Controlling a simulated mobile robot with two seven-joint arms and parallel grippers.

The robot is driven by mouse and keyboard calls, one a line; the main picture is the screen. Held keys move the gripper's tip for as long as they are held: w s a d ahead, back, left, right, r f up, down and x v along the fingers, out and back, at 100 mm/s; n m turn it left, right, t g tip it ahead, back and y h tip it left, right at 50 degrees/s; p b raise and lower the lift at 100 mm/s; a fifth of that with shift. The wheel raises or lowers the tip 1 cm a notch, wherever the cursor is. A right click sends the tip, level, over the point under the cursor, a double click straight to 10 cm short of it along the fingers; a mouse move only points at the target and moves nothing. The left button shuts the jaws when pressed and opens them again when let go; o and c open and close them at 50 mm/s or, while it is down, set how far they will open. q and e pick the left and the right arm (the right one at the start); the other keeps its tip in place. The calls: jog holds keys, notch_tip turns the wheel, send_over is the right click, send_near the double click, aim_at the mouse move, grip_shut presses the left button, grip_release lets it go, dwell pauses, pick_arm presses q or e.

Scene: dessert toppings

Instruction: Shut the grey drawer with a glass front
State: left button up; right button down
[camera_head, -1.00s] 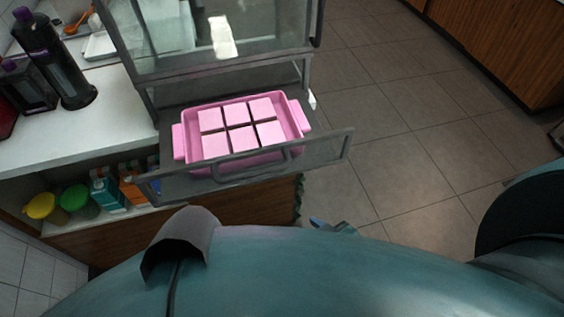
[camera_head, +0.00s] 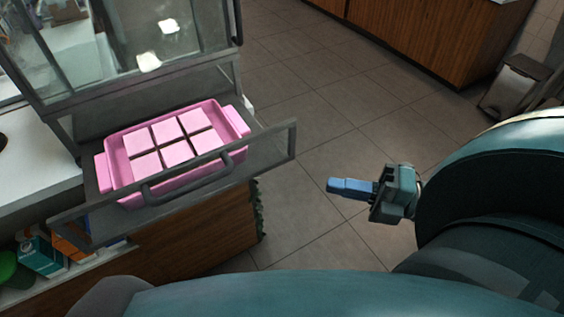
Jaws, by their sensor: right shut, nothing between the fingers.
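The grey drawer with a glass front (camera_head: 275,148) is pulled out below the glass display case, its front panel and curved handle (camera_head: 190,180) facing me. Inside it lies a pink tray (camera_head: 104,172) with several pale pink square pieces. My right gripper (camera_head: 340,187) is to the right of the drawer, over the floor, apart from the handle. Its blue fingers are together, with nothing between them, and point left. My left gripper is not in view.
The glass case (camera_head: 120,45) stands above the drawer on a wooden counter (camera_head: 200,222). Cartons (camera_head: 42,252) sit on a lower shelf at left. A bin (camera_head: 515,85) and wooden cabinets (camera_head: 430,35) stand at the back right. The tiled floor between is clear.

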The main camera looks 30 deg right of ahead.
aim_at(260, 158)
pick_arm(q)
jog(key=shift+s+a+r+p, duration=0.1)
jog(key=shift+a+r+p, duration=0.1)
jog(key=shift+p, duration=0.45)
pick_arm(e)
jog(key=shift+w+d+x, duration=0.35)
jog(key=shift+x, duration=1.6)
jog(key=shift+w+d+x, duration=0.3)
jog(key=shift+x, duration=1.6)
jog(key=shift+w+d+x, duration=0.35)
jog(key=shift+x, duration=1.6)
